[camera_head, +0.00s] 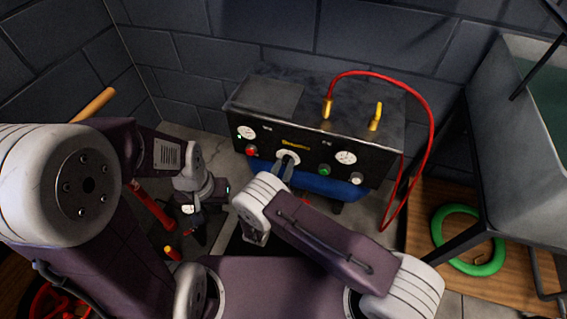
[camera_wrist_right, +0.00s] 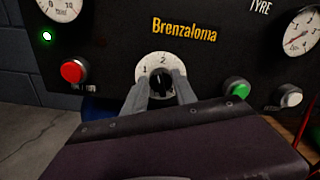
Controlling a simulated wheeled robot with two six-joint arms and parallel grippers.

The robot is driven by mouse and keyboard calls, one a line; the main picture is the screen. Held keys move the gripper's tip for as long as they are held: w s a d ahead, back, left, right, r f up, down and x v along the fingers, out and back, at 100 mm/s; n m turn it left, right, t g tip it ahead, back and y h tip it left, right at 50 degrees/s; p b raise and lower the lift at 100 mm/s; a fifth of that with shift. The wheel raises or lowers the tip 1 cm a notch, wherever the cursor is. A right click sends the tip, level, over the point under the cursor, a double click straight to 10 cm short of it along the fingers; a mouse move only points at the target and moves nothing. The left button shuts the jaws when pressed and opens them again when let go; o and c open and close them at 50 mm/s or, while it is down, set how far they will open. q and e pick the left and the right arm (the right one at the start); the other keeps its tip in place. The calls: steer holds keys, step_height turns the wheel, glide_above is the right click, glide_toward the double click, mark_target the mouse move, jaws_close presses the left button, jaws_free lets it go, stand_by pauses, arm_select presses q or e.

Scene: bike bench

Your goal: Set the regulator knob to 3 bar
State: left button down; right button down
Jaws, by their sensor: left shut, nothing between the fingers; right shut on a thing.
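The regulator knob (camera_wrist_right: 161,82) is a small black knob on a white dial with the figures 1 and 2 readable, in the middle of the black panel. Its light mark points roughly up, near the 2; I cannot read it exactly. The white dial (camera_head: 288,156) also shows in the head view. My right gripper (camera_wrist_right: 162,92) has its two grey fingers on either side of the knob, shut on it. My left gripper (camera_head: 194,228) is shut and empty, low over the floor area left of the panel, partly lost in dark shapes.
The compressor box (camera_head: 330,120) carries a red button (camera_wrist_right: 74,71), a green button (camera_wrist_right: 236,89), a white button (camera_wrist_right: 289,96) and gauges (camera_wrist_right: 303,32). A red hose (camera_head: 431,130) loops down at its right. A green coil (camera_head: 470,262) lies further right. A small green light (camera_wrist_right: 47,36) is lit.

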steer(key=m, duration=0.1)
steer(key=m+p, duration=0.1)
steer(key=m, duration=0.2)
steer(key=shift+d+r+m+p, duration=0.15)
steer(key=shift+r+m+p, duration=0.15)
steer(key=shift+m, duration=0.1)
steer(key=m+p, duration=0.1)
steer(key=m, duration=0.3)
steer(key=shift+d+m+p, duration=0.1)
steer(key=shift+m+p, duration=0.2)
steer(key=shift+d+f+m+p, duration=0.1)
steer(key=shift+m+p, duration=0.6)
steer(key=shift+m, duration=1.45)
steer(key=shift+f+m+p, duration=0.1)
steer(key=shift+m+p, duration=0.55)
steer(key=shift+m, duration=1.5)
steer(key=c, duration=1)
jaws_free()
steer(key=shift+c, duration=0.2)
steer(key=shift+s+f, duration=0.1)
